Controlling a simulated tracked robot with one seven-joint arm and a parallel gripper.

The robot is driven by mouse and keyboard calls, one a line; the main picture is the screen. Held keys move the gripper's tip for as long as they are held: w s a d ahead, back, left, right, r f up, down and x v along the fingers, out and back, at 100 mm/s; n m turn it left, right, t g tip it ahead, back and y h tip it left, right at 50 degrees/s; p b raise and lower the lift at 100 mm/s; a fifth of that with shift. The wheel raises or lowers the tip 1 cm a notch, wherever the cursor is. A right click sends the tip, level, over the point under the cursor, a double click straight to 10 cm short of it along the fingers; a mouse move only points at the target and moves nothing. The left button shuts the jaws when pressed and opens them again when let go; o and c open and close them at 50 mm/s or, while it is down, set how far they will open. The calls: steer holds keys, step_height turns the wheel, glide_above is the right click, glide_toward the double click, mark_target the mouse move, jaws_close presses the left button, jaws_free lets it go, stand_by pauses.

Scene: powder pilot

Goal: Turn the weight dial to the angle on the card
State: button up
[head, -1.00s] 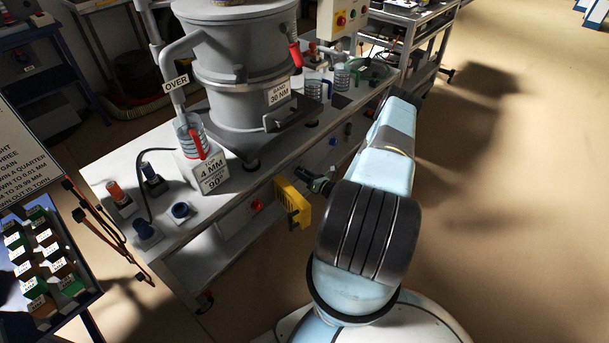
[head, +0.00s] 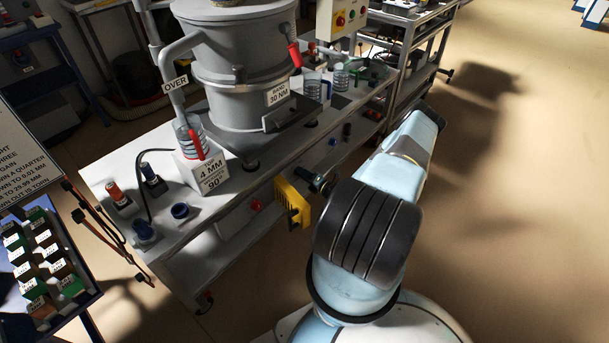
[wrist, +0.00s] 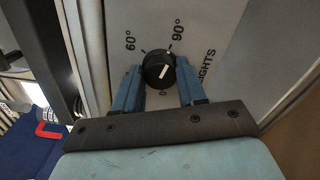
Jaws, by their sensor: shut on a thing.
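The weight dial (wrist: 159,70) is a round black knob with a white pointer line, on a pale panel in the wrist view. Its pointer leans up and to the right, toward the tick beside the 90° mark (wrist: 178,31). The 60° mark (wrist: 130,40) is to the upper left. My gripper (wrist: 158,84) has one blue finger on each side of the knob and is shut on it. The card (head: 211,173) on the bench reads "4 MM" and "90°". In the head view my arm hides the dial and fingertips.
A grey sieve machine (head: 240,75) stands on the bench (head: 115,160). A yellow block (head: 290,203) sticks out at the bench front, close to my arm. A tray of small labelled boxes (head: 75,308) is at lower left. The floor to the right is clear.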

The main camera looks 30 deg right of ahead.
steer(key=shift+s+d+f, duration=0.1)
steer(key=shift+d+f, duration=0.1)
stand_by(0.4)
steer(key=o, duration=1)
steer(key=shift+a, duration=0.1)
steer(key=shift+o, duration=0.2)
steer(key=shift+r, duration=0.1)
steer(key=v, duration=1.3)
steer(key=shift+s, duration=0.3)
